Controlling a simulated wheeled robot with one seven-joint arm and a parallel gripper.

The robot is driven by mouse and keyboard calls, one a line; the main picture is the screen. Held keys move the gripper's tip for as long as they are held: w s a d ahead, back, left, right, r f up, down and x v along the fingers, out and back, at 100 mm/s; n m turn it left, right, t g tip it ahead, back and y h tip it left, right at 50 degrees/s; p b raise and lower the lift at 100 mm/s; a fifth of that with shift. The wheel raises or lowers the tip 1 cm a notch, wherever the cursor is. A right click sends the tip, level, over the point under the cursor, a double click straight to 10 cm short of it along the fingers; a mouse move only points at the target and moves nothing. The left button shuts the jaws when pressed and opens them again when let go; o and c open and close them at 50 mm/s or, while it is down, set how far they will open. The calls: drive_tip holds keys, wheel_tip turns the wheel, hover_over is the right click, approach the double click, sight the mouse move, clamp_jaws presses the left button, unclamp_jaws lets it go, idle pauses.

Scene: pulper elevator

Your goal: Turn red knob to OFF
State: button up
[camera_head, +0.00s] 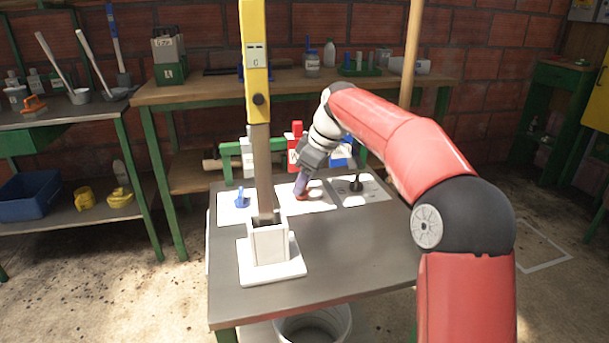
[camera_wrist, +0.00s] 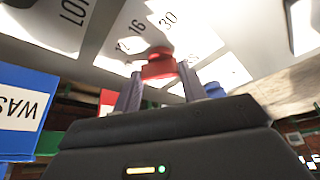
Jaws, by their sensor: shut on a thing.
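The red knob (camera_head: 301,194) sits on the middle white panel (camera_head: 318,203) at the back of the metal table. In the wrist view the red knob (camera_wrist: 159,68) shows between the two fingers, with printed numbers such as 16 and 30 on the panel beyond it. My gripper (camera_head: 301,190) reaches down to the knob from above, and its fingers are shut on it. In the wrist view my gripper (camera_wrist: 158,80) has a finger on each side of the knob. The knob's pointer and an OFF mark cannot be made out.
A blue knob (camera_head: 241,200) is on the left panel and a black lever (camera_head: 356,183) on the right panel. A tall yellow and brown post (camera_head: 258,110) stands in a white holder (camera_head: 270,254) at the front. Red (camera_head: 294,150) and blue blocks stand behind the panels.

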drive_tip(key=shift+w+n, duration=0.1)
drive_tip(key=shift+n, duration=0.5)
drive_tip(key=shift+g, duration=0.3)
drive_tip(key=o, duration=1)
drive_tip(key=shift+r, duration=0.1)
drive_tip(key=v, duration=0.7)
drive_tip(key=shift+d+r, duration=0.15)
drive_tip(key=shift+r, duration=0.1)
